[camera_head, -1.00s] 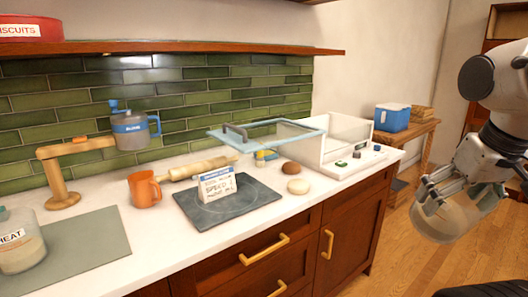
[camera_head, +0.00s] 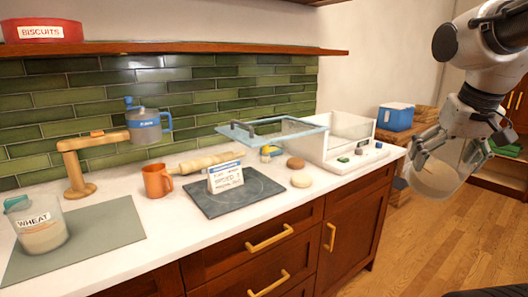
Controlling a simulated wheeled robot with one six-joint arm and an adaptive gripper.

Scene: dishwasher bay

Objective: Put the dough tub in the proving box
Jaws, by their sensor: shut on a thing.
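My gripper (camera_head: 424,152) is at the right, out over the floor in front of the counter. It is shut on the rim of a clear round tub with pale dough in it, the dough tub (camera_head: 437,180), which hangs slightly tilted. The white proving box (camera_head: 328,146) stands at the right end of the counter. Its glass lid (camera_head: 274,131) is raised and sticks out to the left on the open side. The box's inside is partly hidden by its front wall. My gripper and the tub are right of the box and apart from it.
A blue cooler (camera_head: 396,116) sits on a wooden table behind. A shelf (camera_head: 190,48) runs above.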

